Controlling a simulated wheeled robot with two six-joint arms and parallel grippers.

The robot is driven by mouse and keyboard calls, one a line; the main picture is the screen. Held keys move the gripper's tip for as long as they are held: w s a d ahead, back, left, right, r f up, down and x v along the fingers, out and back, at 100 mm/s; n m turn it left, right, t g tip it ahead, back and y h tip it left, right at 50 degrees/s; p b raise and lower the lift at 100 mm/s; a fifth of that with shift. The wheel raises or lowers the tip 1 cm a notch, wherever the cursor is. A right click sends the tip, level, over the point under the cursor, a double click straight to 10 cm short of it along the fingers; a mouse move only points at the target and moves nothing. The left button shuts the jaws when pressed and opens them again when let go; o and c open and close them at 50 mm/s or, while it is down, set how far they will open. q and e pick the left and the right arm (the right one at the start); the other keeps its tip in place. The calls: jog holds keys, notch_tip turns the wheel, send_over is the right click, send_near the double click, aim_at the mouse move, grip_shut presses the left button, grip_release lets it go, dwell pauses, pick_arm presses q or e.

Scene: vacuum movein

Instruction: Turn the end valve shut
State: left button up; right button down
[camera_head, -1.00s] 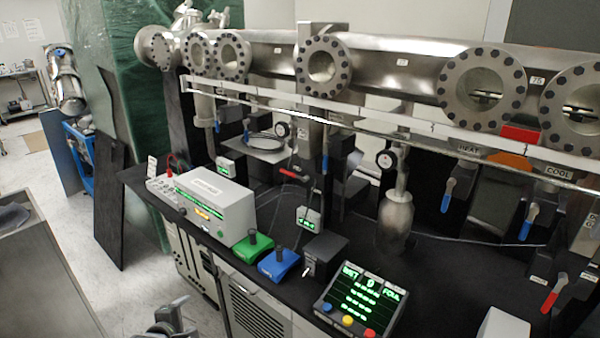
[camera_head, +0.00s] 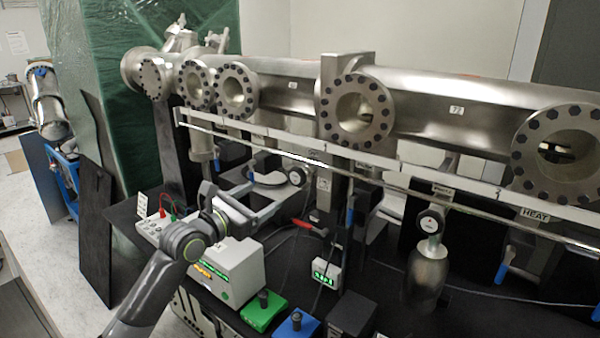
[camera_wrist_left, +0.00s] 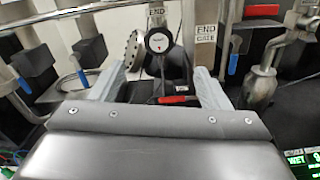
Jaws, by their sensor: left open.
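In the left wrist view, a red lever handle (camera_wrist_left: 172,99) lies roughly level below a round gauge (camera_wrist_left: 157,40), under an END label. An END GATE label (camera_wrist_left: 205,35) is on the post to its right. The red handle also shows in the head view (camera_head: 308,228), below and right of my gripper. My left gripper (camera_head: 285,178) is open and empty. In the wrist view its fingers (camera_wrist_left: 155,82) stand on either side of the handle's picture, apart from it. Which lever is the end valve is not certain. My right gripper is not in view.
Blue lever handles hang left (camera_wrist_left: 82,80) and right (camera_wrist_left: 233,62) of the fingers. A steel pipe with round flanges (camera_head: 358,110) and a long rail (camera_head: 300,158) run above.

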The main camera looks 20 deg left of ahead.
aim_at(296, 176)
pick_arm(q)
jog(key=p+x, duration=0.1)
jog(key=x, duration=1.2)
jog(key=shift+w+f, duration=0.15)
jog(key=shift+w, duration=0.2)
jog(key=shift+x, duration=0.85)
jog(key=c, duration=1)
jog(key=shift+o, duration=0.2)
